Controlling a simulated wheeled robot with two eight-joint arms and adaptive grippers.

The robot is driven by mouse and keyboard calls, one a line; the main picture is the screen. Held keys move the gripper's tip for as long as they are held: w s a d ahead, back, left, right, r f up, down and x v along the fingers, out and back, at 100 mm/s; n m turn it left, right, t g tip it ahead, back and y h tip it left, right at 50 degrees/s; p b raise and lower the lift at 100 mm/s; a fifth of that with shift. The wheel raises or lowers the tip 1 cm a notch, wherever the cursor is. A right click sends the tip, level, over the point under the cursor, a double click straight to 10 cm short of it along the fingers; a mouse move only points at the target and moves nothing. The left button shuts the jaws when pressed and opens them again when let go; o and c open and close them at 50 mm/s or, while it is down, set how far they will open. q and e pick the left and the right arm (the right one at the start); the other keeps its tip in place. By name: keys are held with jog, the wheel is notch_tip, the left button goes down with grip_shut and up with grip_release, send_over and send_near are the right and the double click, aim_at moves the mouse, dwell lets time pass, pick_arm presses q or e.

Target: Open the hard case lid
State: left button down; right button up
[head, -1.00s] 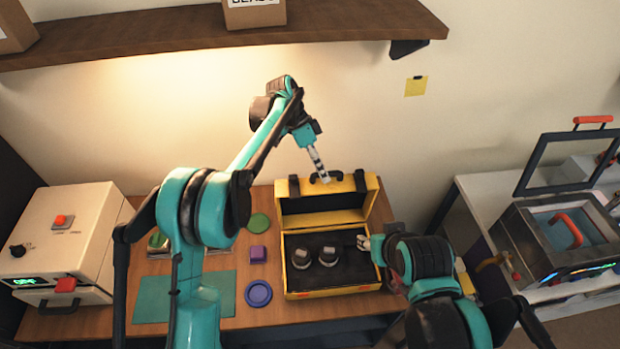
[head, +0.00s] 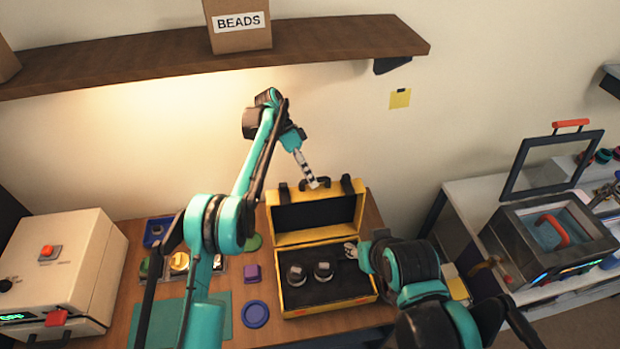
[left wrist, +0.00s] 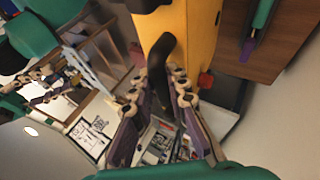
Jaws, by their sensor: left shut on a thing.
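The yellow hard case (head: 330,311) stands on the wooden table with its lid (head: 347,210) raised, dark inside facing me. Two dark cylindrical parts (head: 297,275) (head: 323,270) sit in the black interior of its base. My left gripper (head: 313,184) is at the top edge of the lid, at the black handle. In the left wrist view the black handle (left wrist: 158,70) is at the fingers of my left gripper (left wrist: 180,78), which is shut on it, beside the yellow lid (left wrist: 190,35). My right gripper (head: 352,249) is by the case's right side; its finger opening is unclear.
A cream machine (head: 60,265) stands at the left. A blue disc (head: 255,314), purple block (head: 252,273) and green mat (head: 222,315) lie left of the case. A wooden shelf (head: 340,38) with a BEADS box (head: 238,28) hangs above. A grey machine (head: 548,240) stands right.

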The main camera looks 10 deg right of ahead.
pick_arm(q)
jog(key=shift+w+f, duration=0.1)
jog(key=shift+w, duration=0.05)
jog(key=c, duration=1.9)
grip_release()
jog(key=shift+o, duration=0.8)
jog(key=shift+w, duration=0.3)
jog(key=shift+s, duration=0.1)
pick_arm(e)
jog(key=shift+w, duration=0.25)
pick_arm(q)
notch_tip(320, 180, up, 10)
pick_arm(e)
jog(key=shift+f, duration=0.1)
